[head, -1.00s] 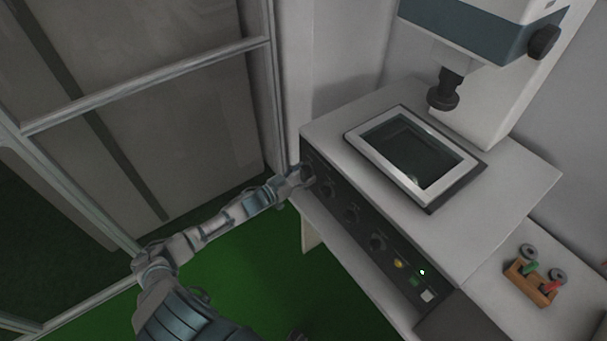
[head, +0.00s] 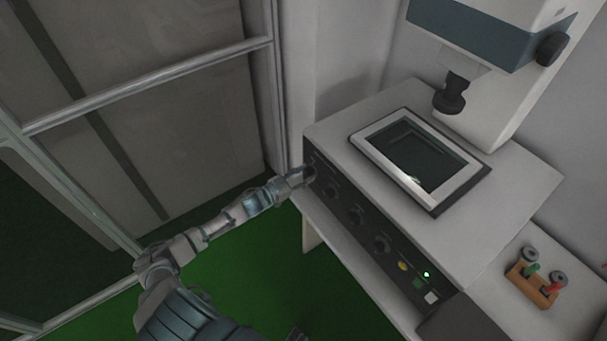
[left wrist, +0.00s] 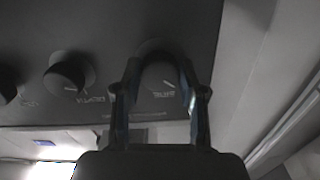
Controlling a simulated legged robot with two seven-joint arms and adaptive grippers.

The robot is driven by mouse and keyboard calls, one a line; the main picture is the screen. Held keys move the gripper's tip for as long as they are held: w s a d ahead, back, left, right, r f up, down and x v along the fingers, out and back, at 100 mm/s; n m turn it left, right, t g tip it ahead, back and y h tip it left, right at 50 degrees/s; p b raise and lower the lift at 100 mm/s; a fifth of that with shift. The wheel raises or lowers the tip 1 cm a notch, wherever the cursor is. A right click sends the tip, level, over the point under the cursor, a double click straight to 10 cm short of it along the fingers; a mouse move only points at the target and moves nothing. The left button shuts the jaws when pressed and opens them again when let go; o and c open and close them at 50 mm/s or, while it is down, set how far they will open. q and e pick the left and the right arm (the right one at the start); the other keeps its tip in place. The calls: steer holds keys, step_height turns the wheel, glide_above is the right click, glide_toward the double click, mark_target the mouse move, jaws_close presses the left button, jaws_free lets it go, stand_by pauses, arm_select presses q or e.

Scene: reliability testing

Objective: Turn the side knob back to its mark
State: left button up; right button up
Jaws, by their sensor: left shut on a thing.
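The grey machine (head: 468,224) has a dark front panel (head: 395,262) with a row of black knobs. My left gripper (head: 305,174) reaches in from the left to the panel's far left end and is shut on the leftmost knob. In the left wrist view its two fingers (left wrist: 160,72) stand on either side of this dark round knob (left wrist: 158,76), with a white mark line and small lettering below it. In the head view the gripper mostly hides the held knob.
Other panel knobs (head: 355,215) sit to the right, one close by in the left wrist view (left wrist: 68,72). A black knob (head: 552,48) is on the upper head. A wooden holder (head: 530,288) stands at right. A framed glass panel (head: 150,90) is left of the arm.

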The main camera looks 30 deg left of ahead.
arm_select(q)
steer(key=m, duration=0.2)
steer(key=shift+a+m+p, duration=0.1)
steer(key=shift+m+p, duration=0.2)
steer(key=shift+p, duration=0.05)
steer(key=m, duration=0.2)
steer(key=shift+f+m, duration=0.1)
steer(key=shift+m, duration=0.3)
steer(key=shift+m+p, duration=0.3)
steer(key=shift+m, duration=0.8)
steer(key=shift+f+m, duration=0.1)
steer(key=shift+m, duration=0.8)
arm_select(e)
steer(key=shift+s+d+f, duration=0.2)
steer(key=shift+s+f, duration=0.35)
steer(key=shift+s, duration=0.35)
steer(key=shift+s+d+f, duration=0.2)
steer(key=shift+s+f, duration=0.3)
steer(key=shift+s, duration=0.35)
arm_select(q)
steer(key=shift+s, duration=0.1)
steer(key=o, duration=1.1)
steer(key=shift+o, duration=0.2)
